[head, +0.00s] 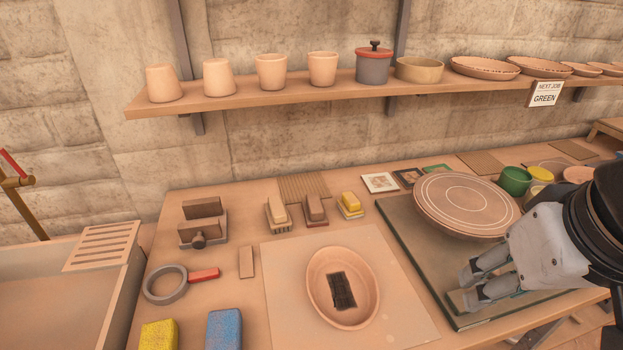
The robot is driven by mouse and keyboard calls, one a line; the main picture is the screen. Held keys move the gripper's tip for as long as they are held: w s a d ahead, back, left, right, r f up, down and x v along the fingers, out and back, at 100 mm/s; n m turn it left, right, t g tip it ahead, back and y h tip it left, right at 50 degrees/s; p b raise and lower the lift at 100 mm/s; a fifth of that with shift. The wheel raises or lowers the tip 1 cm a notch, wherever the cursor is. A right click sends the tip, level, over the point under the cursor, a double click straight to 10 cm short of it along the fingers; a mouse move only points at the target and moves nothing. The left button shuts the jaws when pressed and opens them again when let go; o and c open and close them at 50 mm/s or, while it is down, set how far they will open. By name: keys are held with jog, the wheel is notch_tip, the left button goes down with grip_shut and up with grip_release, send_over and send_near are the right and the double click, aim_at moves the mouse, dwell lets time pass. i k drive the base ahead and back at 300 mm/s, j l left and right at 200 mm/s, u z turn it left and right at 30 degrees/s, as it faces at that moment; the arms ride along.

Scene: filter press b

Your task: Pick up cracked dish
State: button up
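An oval terracotta dish (318,289) lies on a pale square board at the front middle of the table. A dark rectangular patch or piece (342,290) shows in its middle; I cannot make out a crack. My gripper (464,288) is to the right of the dish, over the dark green mat and apart from the dish. Its two fingers point left with a gap between them, and nothing shows held. Several shallow dishes (486,67) stand on the shelf; no crack is clear on them either.
A round wheel head (468,203) stands on the dark mat (408,240) just behind my gripper. The pale board (405,318) is clear around the dish. Sponges (225,328), brushes (278,213) and a grey ring (165,283) lie to the left. Pots stand at the right back.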

aim_at(341, 287)
jog(key=u, duration=0.4)
jog(key=k+j, duration=0.45)
jog(key=j, duration=0.3)
jog(key=k+j, duration=0.25)
jog(key=j+u, duration=0.05)
jog(key=j, duration=0.05)
